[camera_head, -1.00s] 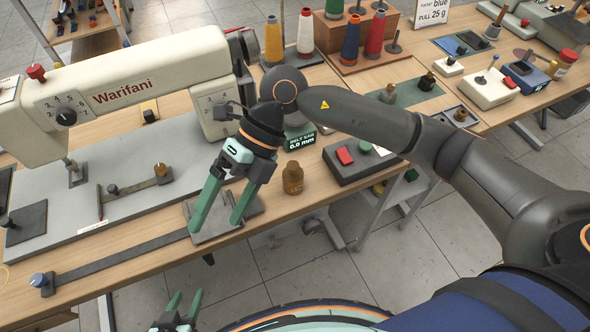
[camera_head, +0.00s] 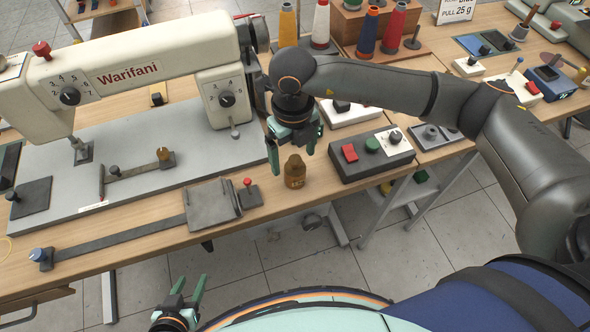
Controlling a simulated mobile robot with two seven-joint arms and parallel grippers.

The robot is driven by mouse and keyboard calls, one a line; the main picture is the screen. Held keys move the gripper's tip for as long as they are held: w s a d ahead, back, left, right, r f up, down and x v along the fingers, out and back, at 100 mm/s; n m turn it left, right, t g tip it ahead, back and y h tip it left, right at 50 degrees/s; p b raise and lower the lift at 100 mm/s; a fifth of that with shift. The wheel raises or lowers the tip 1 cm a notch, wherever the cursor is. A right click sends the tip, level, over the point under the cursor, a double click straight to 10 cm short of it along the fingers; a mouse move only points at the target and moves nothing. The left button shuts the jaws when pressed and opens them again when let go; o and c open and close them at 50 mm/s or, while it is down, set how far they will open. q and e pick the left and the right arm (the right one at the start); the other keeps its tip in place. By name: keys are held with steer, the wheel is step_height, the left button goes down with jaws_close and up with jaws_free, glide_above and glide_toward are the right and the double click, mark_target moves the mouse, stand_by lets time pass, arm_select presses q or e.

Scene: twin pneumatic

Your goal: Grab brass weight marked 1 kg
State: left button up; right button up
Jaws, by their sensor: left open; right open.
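A brass weight (camera_head: 294,175) with a knobbed top stands upright near the table's front edge; a mark on it is too small to read. My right gripper (camera_head: 292,156) points down just above and behind it, open, with one finger to the weight's left and the other to its upper right. I cannot tell whether they touch. My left gripper (camera_head: 189,283) is open and empty at the bottom, in front of the table and away from the weight.
A white sewing machine (camera_head: 140,70) fills the left. A grey metal plate (camera_head: 212,208) and a red-knobbed block (camera_head: 248,192) lie left of the weight. A dark control box (camera_head: 372,158) with red and green buttons stands to its right. Thread cones (camera_head: 368,30) stand behind.

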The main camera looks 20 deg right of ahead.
mark_target(294, 167)
steer(key=f, duration=0.5)
steer(key=shift+d+p, duration=0.2)
steer(key=shift+p, duration=0.1)
steer(key=shift+s, duration=0.1)
steer(key=shift+c, duration=0.3)
jaws_close()
steer(key=shift+r, duration=0.15)
stand_by(0.3)
